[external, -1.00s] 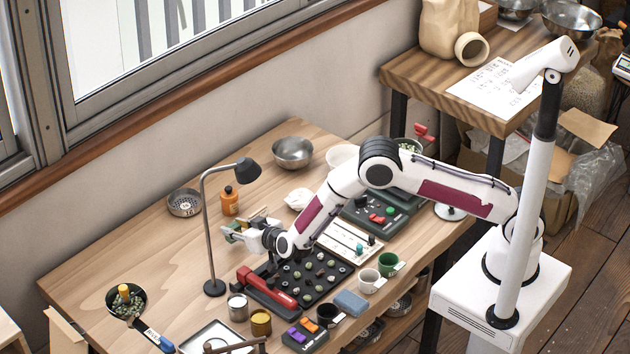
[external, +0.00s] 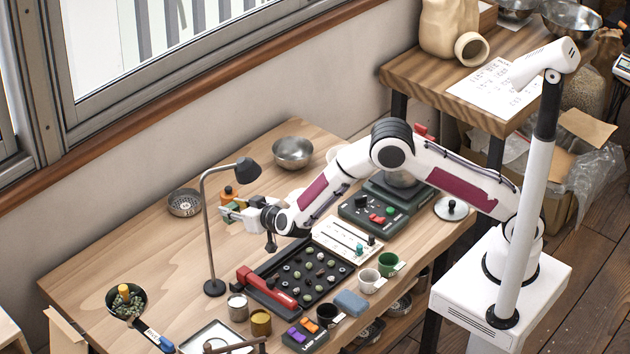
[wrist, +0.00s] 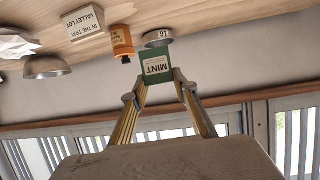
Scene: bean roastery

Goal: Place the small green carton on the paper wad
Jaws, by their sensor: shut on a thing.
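The small green carton (wrist: 157,66), labelled MINT, is held between the two fingertips of my gripper (wrist: 160,79) in the wrist view. My gripper is shut on it and holds it above the table. In the external view my gripper (external: 234,212) is above the table's back part, near the lamp, and the carton is small and partly covered there. The paper wad (wrist: 17,44), white and crumpled, is at the left edge of the wrist view, apart from the carton. My arm hides the wad in the external view.
An orange bottle (wrist: 122,41) and a metal tin (wrist: 157,38) are near the carton in the wrist view. A white labelled block (wrist: 84,22) lies between bottle and wad. The desk lamp (external: 210,230) stands close to my gripper. A metal bowl (external: 293,152) is at the back.

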